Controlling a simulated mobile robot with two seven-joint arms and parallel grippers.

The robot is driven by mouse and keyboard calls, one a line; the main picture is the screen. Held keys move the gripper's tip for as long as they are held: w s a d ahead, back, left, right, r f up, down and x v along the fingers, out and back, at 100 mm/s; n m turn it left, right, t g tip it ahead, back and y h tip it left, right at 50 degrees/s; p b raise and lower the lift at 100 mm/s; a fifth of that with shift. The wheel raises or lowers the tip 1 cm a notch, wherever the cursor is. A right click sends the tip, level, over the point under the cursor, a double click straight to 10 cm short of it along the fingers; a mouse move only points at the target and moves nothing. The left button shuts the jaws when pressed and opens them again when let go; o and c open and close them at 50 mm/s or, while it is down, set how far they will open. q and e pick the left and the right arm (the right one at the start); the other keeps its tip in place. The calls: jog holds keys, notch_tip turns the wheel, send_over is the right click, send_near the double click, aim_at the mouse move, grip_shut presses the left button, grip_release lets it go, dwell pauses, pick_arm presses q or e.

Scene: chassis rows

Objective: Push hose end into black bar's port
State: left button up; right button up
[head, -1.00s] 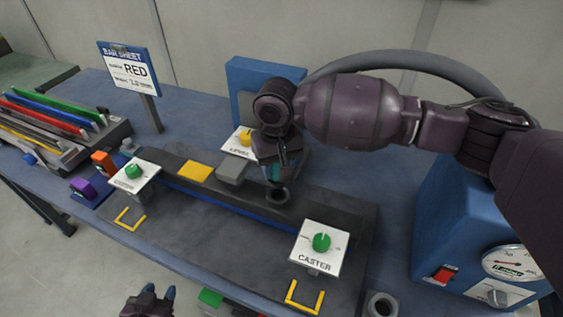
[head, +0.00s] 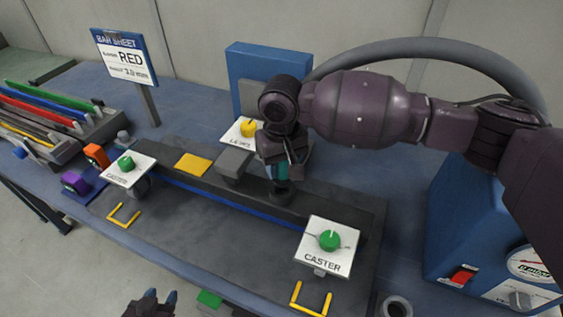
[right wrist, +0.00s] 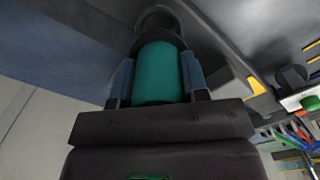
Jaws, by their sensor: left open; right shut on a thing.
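The black bar (head: 165,166) lies along the dark fixture, with a dark round port (head: 281,192) on its top towards the right. My right gripper (head: 279,168) is above the port, pointing down, shut on the teal hose end (head: 281,172). In the right wrist view the teal hose end (right wrist: 158,72) sits between both fingers, its dark tip at the port ring (right wrist: 160,22). The tip appears to touch or enter the port; how deep I cannot tell. My left gripper (head: 155,297) is open and empty at the bottom edge, away from the bar.
A grey hose (head: 440,48) arches behind my right arm to the blue gauge box (head: 470,225). Caster cards (head: 328,243) with green knobs stand at both bar ends. A BAR SHEET sign (head: 125,62) reads RED. A rack of coloured bars (head: 45,110) is at left.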

jog(key=shift+f, duration=0.35)
jog(key=shift+r, duration=0.1)
jog(key=shift+p, duration=0.35)
dwell(0.5)
jog(key=shift+p, duration=0.7)
